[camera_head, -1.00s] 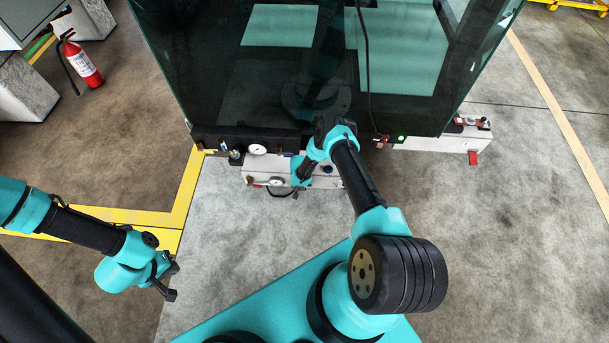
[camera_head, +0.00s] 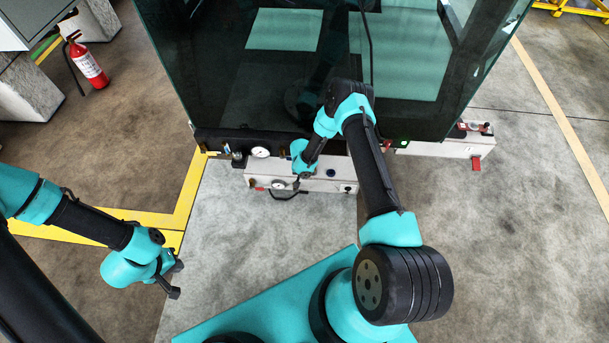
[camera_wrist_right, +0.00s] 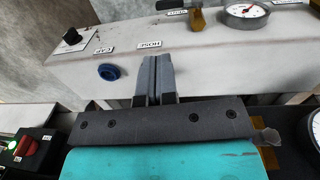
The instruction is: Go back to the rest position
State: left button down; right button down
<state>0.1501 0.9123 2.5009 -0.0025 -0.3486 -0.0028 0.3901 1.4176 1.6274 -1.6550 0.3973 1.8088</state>
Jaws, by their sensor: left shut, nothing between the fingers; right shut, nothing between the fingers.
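My left gripper (camera_head: 174,282) hangs over the floor at the lower left of the head view, shut and empty, far from the trolley. My right arm reaches up to the front of the trolley. My right gripper (camera_head: 297,184) is small and partly hidden there, over the white panel (camera_head: 330,186). In the right wrist view the right gripper's fingers (camera_wrist_right: 155,72) are pressed together with nothing between them. They point at the white panel (camera_wrist_right: 205,55), just below the HOSE label; whether they touch it I cannot tell.
The panel carries a blue cap (camera_wrist_right: 108,72), a black knob (camera_wrist_right: 71,37), a yellow handle (camera_wrist_right: 197,20) and a gauge (camera_wrist_right: 246,13). The dark glass cab (camera_head: 260,90) rises behind. A fire extinguisher (camera_head: 87,66) stands at upper left. Floor between the arms is clear.

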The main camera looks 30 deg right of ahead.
dwell(0.4)
jog(key=s+a+r+n+y, duration=0.2)
jog(key=s+a+r, duration=0.3)
jog(key=s+r, duration=0.6)
jog(key=s+a+r+n+t+y, duration=0.1)
jog(key=s+a+r, duration=0.4)
jog(key=s+r, duration=0.7)
jog(key=shift+r+n+y, duration=0.8)
jog(key=shift+r, duration=0.05)
jog(key=shift+d, duration=0.1)
